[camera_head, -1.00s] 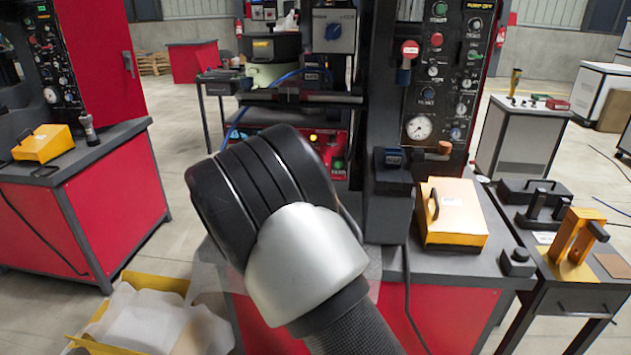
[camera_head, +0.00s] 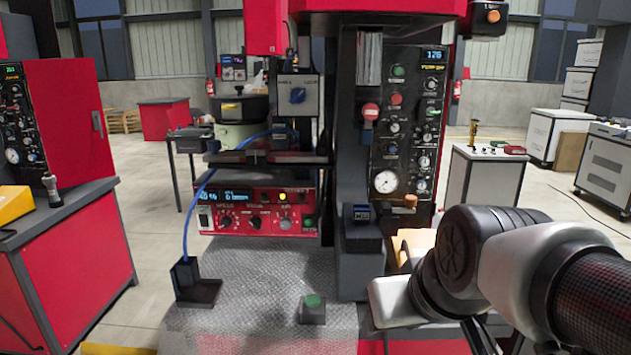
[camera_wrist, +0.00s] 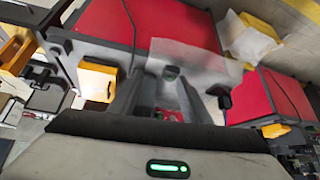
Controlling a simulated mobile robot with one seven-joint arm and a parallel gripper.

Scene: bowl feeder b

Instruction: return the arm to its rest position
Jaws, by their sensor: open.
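My arm reaches in from the right edge of the head view, with its dark round joint and pale link in front of the bench's right side. My gripper (camera_head: 397,302) shows only in part as a pale body low beside that joint. In the wrist view a grey housing (camera_wrist: 165,165) with a green light fills the bottom edge. That view looks down at a tilted angle on red cabinets and the floor.
A red cabinet (camera_head: 85,250) stands left. Open floor lies between.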

